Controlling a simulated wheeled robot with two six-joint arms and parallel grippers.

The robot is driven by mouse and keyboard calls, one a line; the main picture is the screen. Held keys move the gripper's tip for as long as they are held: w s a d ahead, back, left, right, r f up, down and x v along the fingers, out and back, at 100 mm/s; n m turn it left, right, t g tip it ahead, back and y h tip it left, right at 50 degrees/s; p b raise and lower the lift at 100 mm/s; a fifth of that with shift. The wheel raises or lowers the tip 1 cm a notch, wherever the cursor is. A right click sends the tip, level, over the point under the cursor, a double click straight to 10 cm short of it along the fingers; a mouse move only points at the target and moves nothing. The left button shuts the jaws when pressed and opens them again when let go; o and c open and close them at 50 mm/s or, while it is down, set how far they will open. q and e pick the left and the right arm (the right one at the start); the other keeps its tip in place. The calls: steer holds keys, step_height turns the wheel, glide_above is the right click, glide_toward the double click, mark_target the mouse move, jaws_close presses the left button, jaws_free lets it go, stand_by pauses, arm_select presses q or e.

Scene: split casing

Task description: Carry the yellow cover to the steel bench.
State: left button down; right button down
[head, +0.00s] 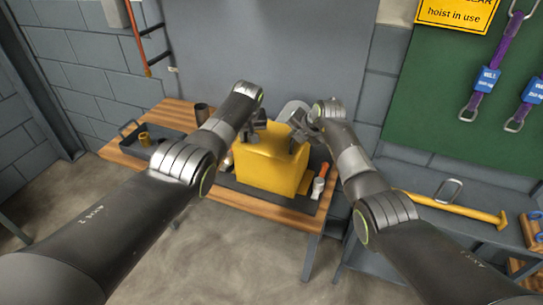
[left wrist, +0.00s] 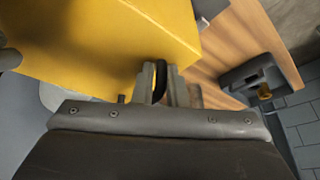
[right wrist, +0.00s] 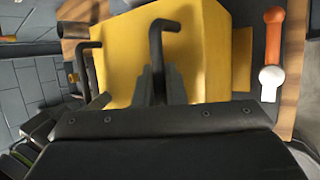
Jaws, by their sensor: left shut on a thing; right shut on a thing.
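The yellow cover (head: 262,168) is a boxy shell above the dark mat on the wooden table (head: 245,205); I cannot tell whether it touches what is under it. My left gripper (head: 257,124) is shut on a black handle at the cover's left side; the left wrist view shows the cover (left wrist: 110,45) close by. My right gripper (head: 300,130) is shut on the bent black handle (right wrist: 164,24) at its right side. The grey steel bench (head: 440,226) stands at the right against the wall. What lies under the cover is hidden.
A yellow bar-shaped tool (head: 455,209) and a metal loop (head: 449,190) lie on the bench. A wooden box (head: 533,232) sits at its right end. A tool with an orange handle (head: 322,171), a dark cup (head: 202,112) and a grey tray (head: 168,143) are on the table.

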arm_select(q)
steer(key=shift+w+a+r, duration=0.15)
steer(key=shift+r, duration=0.05)
arm_select(e)
steer(key=shift+d+r, duration=0.1)
steer(key=shift+r, duration=0.1)
